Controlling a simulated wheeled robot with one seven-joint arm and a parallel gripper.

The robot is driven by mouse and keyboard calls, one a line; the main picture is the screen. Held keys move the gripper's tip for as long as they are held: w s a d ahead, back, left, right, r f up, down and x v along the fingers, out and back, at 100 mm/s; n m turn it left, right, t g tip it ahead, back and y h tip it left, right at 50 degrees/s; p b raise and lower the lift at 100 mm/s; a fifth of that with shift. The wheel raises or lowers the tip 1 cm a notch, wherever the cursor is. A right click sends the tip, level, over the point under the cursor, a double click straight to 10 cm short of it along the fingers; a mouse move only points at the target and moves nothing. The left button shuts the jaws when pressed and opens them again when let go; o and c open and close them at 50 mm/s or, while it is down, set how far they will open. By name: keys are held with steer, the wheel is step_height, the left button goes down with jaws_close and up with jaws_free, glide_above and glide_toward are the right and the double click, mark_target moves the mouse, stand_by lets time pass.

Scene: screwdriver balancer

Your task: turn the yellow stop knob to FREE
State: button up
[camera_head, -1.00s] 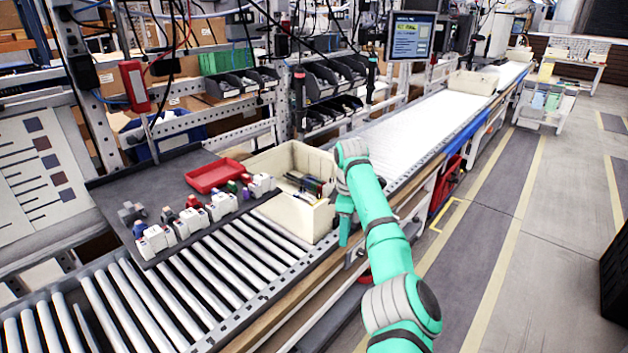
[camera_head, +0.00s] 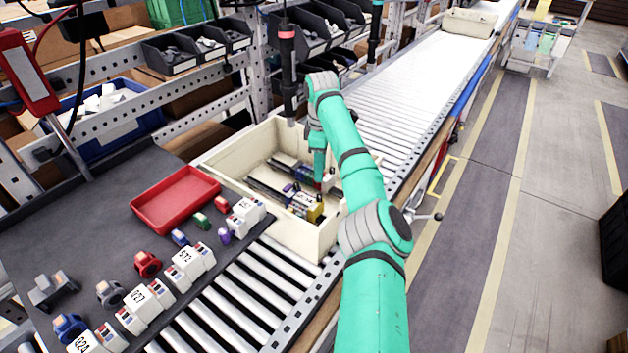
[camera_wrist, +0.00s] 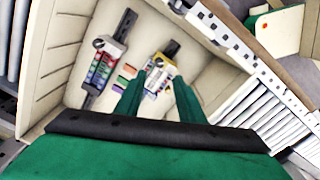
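I cannot make out a yellow stop knob or a FREE mark in any view. A dark screwdriver with a red band (camera_head: 287,48) hangs upright over the back of a cream crate (camera_head: 228,163); a second hanging tool (camera_head: 376,32) is farther right. My gripper (camera_head: 320,176) points down over the crate. In the wrist view my gripper (camera_wrist: 160,82) shows two green fingers apart with nothing held. Beyond the fingertips is a white and yellow block (camera_wrist: 158,78) on a dark rail in the crate. It shows in the head view as a yellow-ended block (camera_head: 315,211).
A red tray (camera_head: 176,200) and several white modules (camera_head: 188,262) sit on the dark board left of the crate. Black bins (camera_head: 197,47) stand behind. Rollers (camera_head: 425,85) extend to the back right. A lever with a dark ball end (camera_head: 437,216) sticks out right of my arm.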

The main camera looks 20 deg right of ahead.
mark_target(319, 196)
step_height(319, 196, down, 11)
steer(key=shift+w+r, duration=0.1)
stand_by(0.4)
steer(key=shift+c, duration=0.3)
jaws_close()
